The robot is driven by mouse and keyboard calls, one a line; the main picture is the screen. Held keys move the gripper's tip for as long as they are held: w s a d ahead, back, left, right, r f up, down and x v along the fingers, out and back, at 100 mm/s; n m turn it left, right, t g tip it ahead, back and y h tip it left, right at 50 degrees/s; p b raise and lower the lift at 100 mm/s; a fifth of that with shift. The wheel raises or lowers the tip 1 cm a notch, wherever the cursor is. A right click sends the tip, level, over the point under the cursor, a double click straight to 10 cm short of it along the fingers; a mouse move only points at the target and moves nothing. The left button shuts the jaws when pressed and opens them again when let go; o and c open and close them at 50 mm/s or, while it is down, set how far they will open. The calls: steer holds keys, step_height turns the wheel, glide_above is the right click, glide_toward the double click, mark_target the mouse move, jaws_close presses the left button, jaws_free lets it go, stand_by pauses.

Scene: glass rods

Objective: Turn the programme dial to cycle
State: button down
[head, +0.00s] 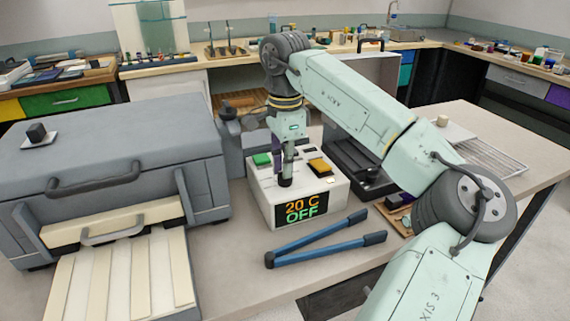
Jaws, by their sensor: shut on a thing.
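A white control box (262,203) stands on the table in the middle of the head view. Its front display (303,208) reads "20 C" in orange and "OFF" in green. My gripper (286,174) points straight down over the box top, between a green button (262,159) and an amber button (319,165). Its fingers are shut on the programme dial (285,183), a small dark knob low on the box top. The fingers hide most of the dial, and its pointer and markings cannot be read.
A grey kiln-like unit (110,150) with handles and a slatted tray stands to the left. Blue long-handled tongs (325,240) lie in front of the box. A dark machine (355,165) stands close on the right. The table's front edge is mostly clear.

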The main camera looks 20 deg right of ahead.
steer(key=shift+m, duration=0.3)
steer(key=m+b, duration=0.1)
steer(key=m, duration=0.5)
steer(key=m+b, duration=0.1)
steer(key=m, duration=0.2)
steer(key=shift+m, duration=0.4)
steer(key=m, duration=0.3)
steer(key=shift+m+b, duration=0.3)
steer(key=shift+b, duration=0.05)
steer(key=m+b, duration=0.1)
steer(key=m, duration=0.5)
steer(key=m+b, duration=0.1)
steer(key=m, duration=0.5)
steer(key=shift+r+m, duration=0.1)
steer(key=shift+m, duration=0.3)
steer(key=c, duration=1.7)
jaws_free()
